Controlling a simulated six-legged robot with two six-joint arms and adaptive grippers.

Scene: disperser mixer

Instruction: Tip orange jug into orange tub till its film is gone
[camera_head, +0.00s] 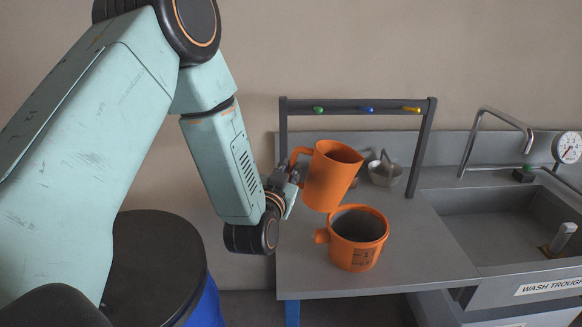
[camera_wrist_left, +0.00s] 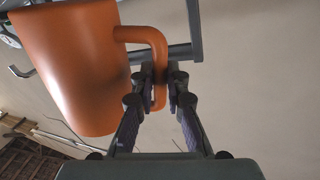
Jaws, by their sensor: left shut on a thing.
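The orange jug (camera_head: 332,176) is held in the air by my left gripper (camera_head: 288,176), which is shut on its handle. The jug leans a little to the right, above and just behind the orange tub. In the left wrist view, the jug (camera_wrist_left: 75,65) fills the upper left, and the gripper (camera_wrist_left: 160,88) pinches the looped handle. The orange tub (camera_head: 352,258) stands upright on the grey bench, with a stub handle at its left and a dark marking on its front. Its inside looks grey. No stream shows between them. My right gripper is out of view.
A dark rack frame (camera_head: 432,150) with green, blue and yellow knobs stands behind. A metal bowl (camera_head: 384,176) sits behind the jug. The wash trough (camera_head: 500,222) with tap and gauge is at the right. A dark-lidded blue drum (camera_head: 160,262) stands at the lower left. The bench right of the tub is clear.

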